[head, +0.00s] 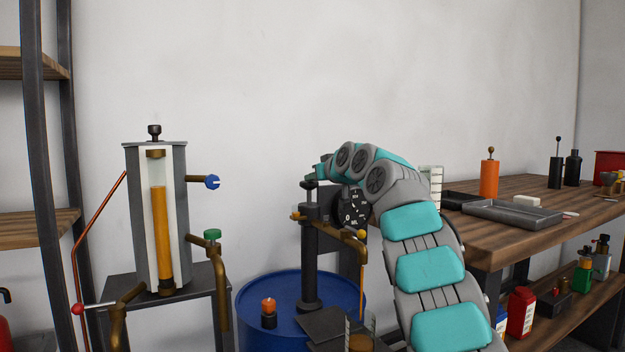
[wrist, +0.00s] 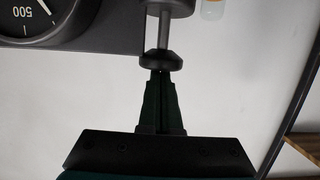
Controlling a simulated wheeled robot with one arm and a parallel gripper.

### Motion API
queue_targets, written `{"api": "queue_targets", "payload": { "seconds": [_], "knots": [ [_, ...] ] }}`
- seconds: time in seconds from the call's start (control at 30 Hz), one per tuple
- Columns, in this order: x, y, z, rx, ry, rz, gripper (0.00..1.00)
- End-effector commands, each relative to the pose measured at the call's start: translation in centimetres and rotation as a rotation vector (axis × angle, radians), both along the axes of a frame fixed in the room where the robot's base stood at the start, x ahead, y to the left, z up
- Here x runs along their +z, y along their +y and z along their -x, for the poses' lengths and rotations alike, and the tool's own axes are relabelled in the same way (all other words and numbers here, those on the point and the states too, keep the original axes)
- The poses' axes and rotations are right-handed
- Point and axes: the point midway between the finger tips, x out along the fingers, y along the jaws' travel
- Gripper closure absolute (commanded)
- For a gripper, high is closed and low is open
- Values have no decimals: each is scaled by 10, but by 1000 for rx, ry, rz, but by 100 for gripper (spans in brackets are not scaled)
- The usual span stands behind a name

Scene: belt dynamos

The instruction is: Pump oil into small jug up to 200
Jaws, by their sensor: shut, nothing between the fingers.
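The oil pump (head: 309,245) stands upright on a blue drum (head: 250,300), with a brass spout (head: 340,230) pointing right. A thin amber stream (head: 361,285) hangs below the spout over a clear jug (head: 349,335) at the bottom edge; amber-brown liquid shows in the jug. The pump's dark top knob (head: 309,184) also shows in the wrist view (wrist: 162,61). My gripper (wrist: 160,76) is shut, its fingertips at the knob, with nothing between them. A black dial gauge (head: 353,208) sits behind the pump; part of it shows upside down in the wrist view (wrist: 45,18). I cannot read its value.
Left stands a dispenser with an amber column (head: 160,235), brass taps and a red-knobbed lever (head: 78,309). An orange-topped bottle (head: 268,312) stands on the drum. A wooden bench (head: 510,240) with trays is at right. My arm hides part of the space beside the pump.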

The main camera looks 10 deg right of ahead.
Motion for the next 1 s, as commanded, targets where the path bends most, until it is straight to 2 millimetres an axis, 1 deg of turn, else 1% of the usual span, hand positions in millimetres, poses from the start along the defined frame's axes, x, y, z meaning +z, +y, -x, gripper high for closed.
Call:
{"api": "queue_targets", "payload": {
  "seconds": [0.03, 0.2, 0.3, 0.63, 0.77, 0.87, 1.0],
  "knots": [
    [-14, 1, 0, 2, 2, -1, 100],
    [-32, 2, -1, 3, 3, 0, 100],
    [-34, 1, -1, 1, 4, 1, 100],
    [-33, 0, -1, 0, 6, 1, 100],
    [-27, 1, 0, 0, 5, 2, 100],
    [-14, 3, 4, 0, 3, 0, 100],
    [11, 7, 12, 0, 1, 1, 100]
  ]
}}
